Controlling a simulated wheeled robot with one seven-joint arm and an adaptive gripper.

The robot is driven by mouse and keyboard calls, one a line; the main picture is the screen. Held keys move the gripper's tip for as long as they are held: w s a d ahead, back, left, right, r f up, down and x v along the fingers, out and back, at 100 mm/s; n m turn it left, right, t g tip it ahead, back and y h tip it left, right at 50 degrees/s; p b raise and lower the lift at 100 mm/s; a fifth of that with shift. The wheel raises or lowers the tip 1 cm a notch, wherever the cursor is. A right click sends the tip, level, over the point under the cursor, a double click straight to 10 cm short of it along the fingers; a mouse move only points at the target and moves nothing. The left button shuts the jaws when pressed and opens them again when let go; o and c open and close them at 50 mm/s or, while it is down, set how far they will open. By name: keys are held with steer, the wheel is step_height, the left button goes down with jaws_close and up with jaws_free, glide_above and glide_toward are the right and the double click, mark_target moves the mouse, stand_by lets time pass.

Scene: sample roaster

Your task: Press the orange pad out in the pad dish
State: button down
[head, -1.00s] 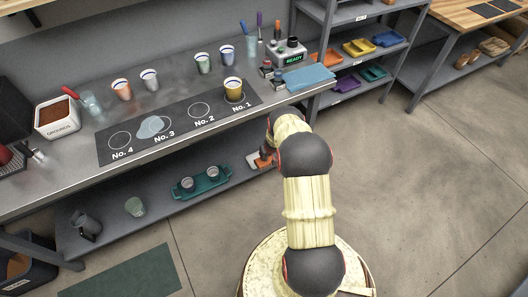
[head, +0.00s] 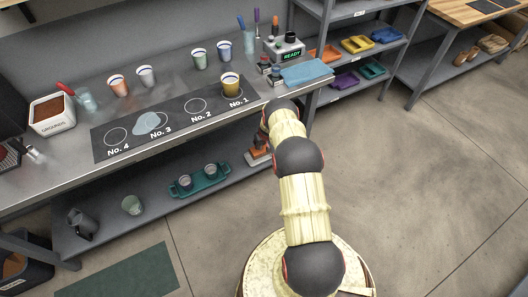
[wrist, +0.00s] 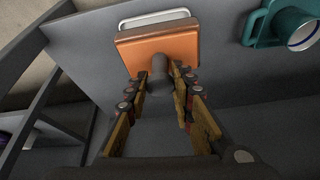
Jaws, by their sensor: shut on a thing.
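The orange pad (wrist: 158,50) is a square orange block with a dark grey handle (wrist: 160,84), seen in the wrist view. My gripper (wrist: 167,78) is shut on that handle. A pale-rimmed dish (wrist: 155,18), apparently the pad dish, shows just past the pad's far edge on the lower shelf. The pad hides most of it, and I cannot tell whether the pad touches it. In the head view the orange and pale shape is small at the lower shelf's right end, and my arm and the counter edge partly hide my gripper.
A teal tray (head: 204,187) with two cups is left of my gripper on the lower shelf; its edge shows at the wrist view's upper right. The counter (head: 62,163) overhangs the shelf. A rack post stands to the right.

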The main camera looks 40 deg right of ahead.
steer(key=shift+w+d+f+b, duration=0.3)
steer(key=shift+w+b, duration=0.1)
steer(key=shift+w, duration=0.3)
steer(key=shift+w+d+f+b, duration=0.2)
steer(key=shift+w+d+b, duration=0.15)
steer(key=shift+w, duration=0.4)
steer(key=shift+w+d+f+b, duration=0.25)
steer(key=shift+w+b, duration=0.15)
steer(key=shift+w, duration=0.3)
steer(key=shift+f, duration=0.15)
step_height(320, 180, down, 8)
steer(key=b, duration=0.3)
steer(key=shift+f, duration=0.25)
steer(key=shift+f, duration=0.4)
steer(key=shift+f, duration=0.3)
steer(key=shift+s+a+f, duration=0.15)
steer(key=shift+s+f, duration=0.15)
stand_by(1.5)
steer(key=shift+r, duration=0.1)
step_height(320, 180, up, 6)
steer(key=p, duration=0.3)
steer(key=shift+w+r, duration=0.15)
steer(key=shift+w, duration=0.15)
